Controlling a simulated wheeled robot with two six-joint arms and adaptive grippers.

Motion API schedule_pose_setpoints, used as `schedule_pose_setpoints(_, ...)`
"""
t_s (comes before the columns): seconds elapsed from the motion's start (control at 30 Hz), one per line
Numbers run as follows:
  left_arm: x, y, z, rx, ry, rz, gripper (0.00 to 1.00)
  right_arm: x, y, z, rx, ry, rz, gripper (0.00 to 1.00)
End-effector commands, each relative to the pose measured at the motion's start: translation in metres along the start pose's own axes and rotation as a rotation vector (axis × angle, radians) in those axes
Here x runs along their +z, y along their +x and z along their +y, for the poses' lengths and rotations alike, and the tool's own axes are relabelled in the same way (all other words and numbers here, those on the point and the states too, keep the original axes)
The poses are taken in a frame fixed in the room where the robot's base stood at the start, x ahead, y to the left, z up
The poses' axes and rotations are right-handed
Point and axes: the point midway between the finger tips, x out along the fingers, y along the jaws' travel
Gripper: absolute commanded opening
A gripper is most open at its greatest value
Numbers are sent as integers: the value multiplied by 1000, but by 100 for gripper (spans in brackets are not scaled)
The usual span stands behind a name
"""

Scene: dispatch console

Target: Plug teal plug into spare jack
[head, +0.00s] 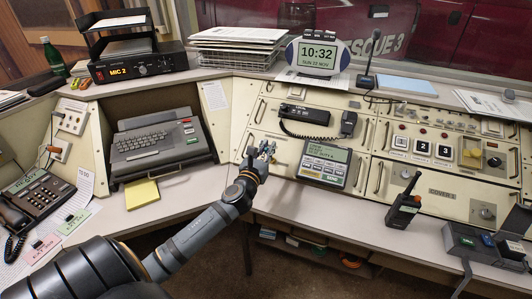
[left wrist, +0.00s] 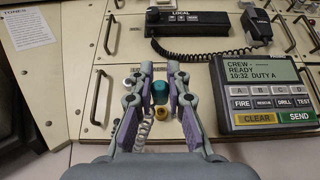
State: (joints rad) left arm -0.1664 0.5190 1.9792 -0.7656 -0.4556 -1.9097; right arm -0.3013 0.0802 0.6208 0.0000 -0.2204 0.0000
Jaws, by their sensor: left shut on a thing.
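My left gripper (head: 264,152) reaches to the panel left of the message terminal, and its fingers (left wrist: 160,92) also show in the left wrist view. It is shut on the teal plug (left wrist: 160,88), which sits between the purple finger pads. A yellow ring-shaped part (left wrist: 158,117) shows just below the plug; I cannot tell whether it is a jack or part of the plug. A pale coiled cord (left wrist: 143,130) runs down beside the left finger. I cannot make out the spare jack for certain, nor whether the plug touches the panel. My right gripper is not in view.
The message terminal (head: 324,163) stands close to the right of my gripper. A radio handset with a coiled cord (head: 305,115) is above it. A typewriter-like keyboard unit (head: 158,142) is at the left. A walkie-talkie (head: 404,205) stands on the right desk. The desk front (head: 330,210) is clear.

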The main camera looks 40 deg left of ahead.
Motion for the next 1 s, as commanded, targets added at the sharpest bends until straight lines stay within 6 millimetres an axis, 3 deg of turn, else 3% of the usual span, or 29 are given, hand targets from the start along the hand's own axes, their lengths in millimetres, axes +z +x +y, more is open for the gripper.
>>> schedule_pose_setpoints(0.2,-25,11,0,1,-1,0,0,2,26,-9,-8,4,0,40)
schedule_pose_setpoints(0.33,-35,17,0,0,0,0,0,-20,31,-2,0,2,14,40)
schedule_pose_setpoints(0.47,-40,22,0,0,-1,0,0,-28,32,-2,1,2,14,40)
schedule_pose_setpoints(1.0,-44,25,0,1,0,0,0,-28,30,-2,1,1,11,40)
